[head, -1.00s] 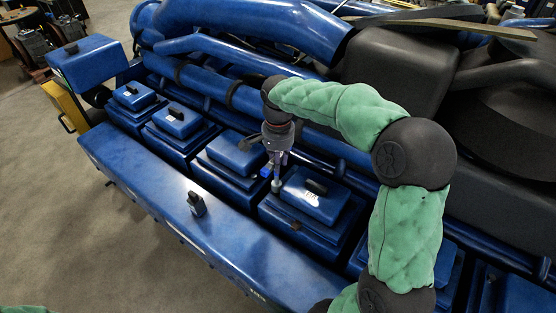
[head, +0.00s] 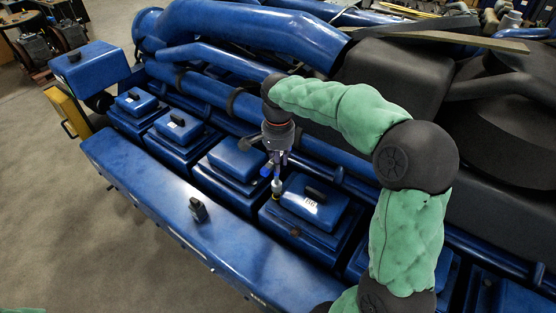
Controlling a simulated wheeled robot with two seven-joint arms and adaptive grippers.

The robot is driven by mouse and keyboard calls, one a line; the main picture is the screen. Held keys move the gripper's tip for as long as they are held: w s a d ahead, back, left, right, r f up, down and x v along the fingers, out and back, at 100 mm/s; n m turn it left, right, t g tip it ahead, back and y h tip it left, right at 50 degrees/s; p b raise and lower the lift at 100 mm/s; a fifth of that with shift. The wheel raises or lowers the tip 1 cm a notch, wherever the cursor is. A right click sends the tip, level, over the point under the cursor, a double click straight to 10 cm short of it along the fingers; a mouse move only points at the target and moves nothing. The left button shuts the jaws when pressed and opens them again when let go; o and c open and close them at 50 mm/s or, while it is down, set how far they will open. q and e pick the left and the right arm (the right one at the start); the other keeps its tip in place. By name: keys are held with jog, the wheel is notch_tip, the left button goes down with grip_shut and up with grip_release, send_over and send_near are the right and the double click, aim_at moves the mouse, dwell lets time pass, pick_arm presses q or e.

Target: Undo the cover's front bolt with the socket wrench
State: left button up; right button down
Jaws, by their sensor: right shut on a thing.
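My right gripper (head: 277,162) hangs straight down from the green-sleeved arm over the row of blue covers. It is shut on the socket wrench (head: 277,184), a slim grey upright tool with a blue part near the fingers. The wrench's lower end is at the left edge of the labelled blue cover (head: 327,211), which has a black handle on top. A small dark and yellowish spot shows at the wrench's foot. The front bolt cannot be made out, and I cannot tell whether the socket sits on it. My left gripper is out of view.
More blue covers (head: 236,157) run to the left in the same row. A long blue ledge (head: 150,185) lies in front, with a small black block (head: 198,209) standing on it. Blue pipes (head: 245,45) and dark housings (head: 388,62) rise behind.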

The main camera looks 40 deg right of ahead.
jog(key=shift+r, duration=0.1)
notch_tip(320, 180, up, 6)
jog(key=p, duration=0.4)
